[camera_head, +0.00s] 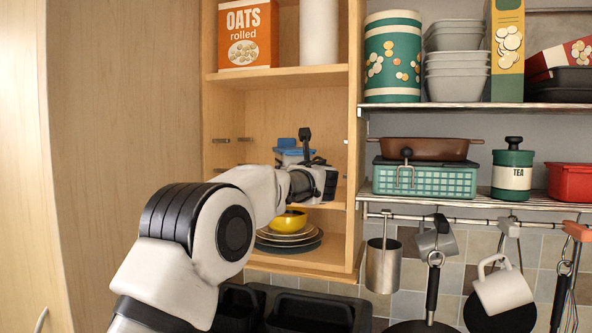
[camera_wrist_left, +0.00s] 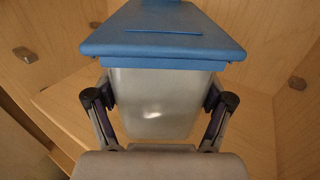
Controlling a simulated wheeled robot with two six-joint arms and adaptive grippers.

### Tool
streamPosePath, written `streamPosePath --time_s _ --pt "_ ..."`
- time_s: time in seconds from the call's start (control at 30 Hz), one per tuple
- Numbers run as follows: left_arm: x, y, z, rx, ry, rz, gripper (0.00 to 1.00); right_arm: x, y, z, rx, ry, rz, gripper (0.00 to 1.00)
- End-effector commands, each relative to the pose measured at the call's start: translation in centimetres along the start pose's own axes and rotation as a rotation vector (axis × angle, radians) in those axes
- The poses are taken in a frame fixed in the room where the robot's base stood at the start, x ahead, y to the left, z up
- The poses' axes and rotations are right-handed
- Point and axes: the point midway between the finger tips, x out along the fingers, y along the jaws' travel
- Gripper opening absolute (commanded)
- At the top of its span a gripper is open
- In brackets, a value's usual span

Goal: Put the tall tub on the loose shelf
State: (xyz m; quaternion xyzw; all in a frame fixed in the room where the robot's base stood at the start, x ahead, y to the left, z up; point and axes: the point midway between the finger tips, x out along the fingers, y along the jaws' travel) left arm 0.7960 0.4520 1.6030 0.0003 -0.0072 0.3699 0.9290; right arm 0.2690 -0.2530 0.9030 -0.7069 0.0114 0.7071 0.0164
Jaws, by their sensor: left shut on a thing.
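The tall tub (camera_head: 290,157) has a blue lid and a pale translucent body. It is inside the open cupboard in the head view, partly hidden behind my gripper. My left gripper (camera_head: 309,162) is shut on the tub. In the left wrist view the tub (camera_wrist_left: 160,105) stands upright between the two fingers, one on each side below the lid. A wooden shelf board (camera_head: 337,198) lies below the tub, mostly hidden by my arm. I cannot tell whether the tub touches it. My right gripper is not in view.
Stacked plates with a yellow bowl (camera_head: 288,222) stand on the cupboard floor. An oats box (camera_head: 248,36) stands on the shelf above (camera_head: 283,77). The cupboard's right side wall (camera_head: 354,130) is close to my gripper. Mugs and utensils hang at the right.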

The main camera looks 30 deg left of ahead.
Motion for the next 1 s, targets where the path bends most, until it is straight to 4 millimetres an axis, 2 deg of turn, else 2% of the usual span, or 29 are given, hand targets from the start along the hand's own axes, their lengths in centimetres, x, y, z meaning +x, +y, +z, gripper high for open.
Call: streamPosePath --time_s 0.37,0.4,0.43,0.8,0.93,1.0 --pt "0.0 0.0 -0.8 0.0 0.0 0.0 0.44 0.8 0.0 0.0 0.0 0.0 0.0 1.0" --pt "0.0 0.0 -0.7 0.0 -0.001 0.0 0.95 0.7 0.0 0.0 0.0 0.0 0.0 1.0" --pt "0.0 0.0 -0.7 0.0 -0.001 0.0 1.0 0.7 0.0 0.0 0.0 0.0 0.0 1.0" --pt "-0.2 0.0 -0.7 0.0 0.0 0.0 1.0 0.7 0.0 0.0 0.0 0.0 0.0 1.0" --pt "-1.6 0.0 -0.6 0.001 0.001 0.0 1.0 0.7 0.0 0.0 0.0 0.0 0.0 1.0" --pt "-3.1 -0.1 -0.6 0.004 -0.001 -0.002 1.0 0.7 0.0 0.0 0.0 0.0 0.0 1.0"
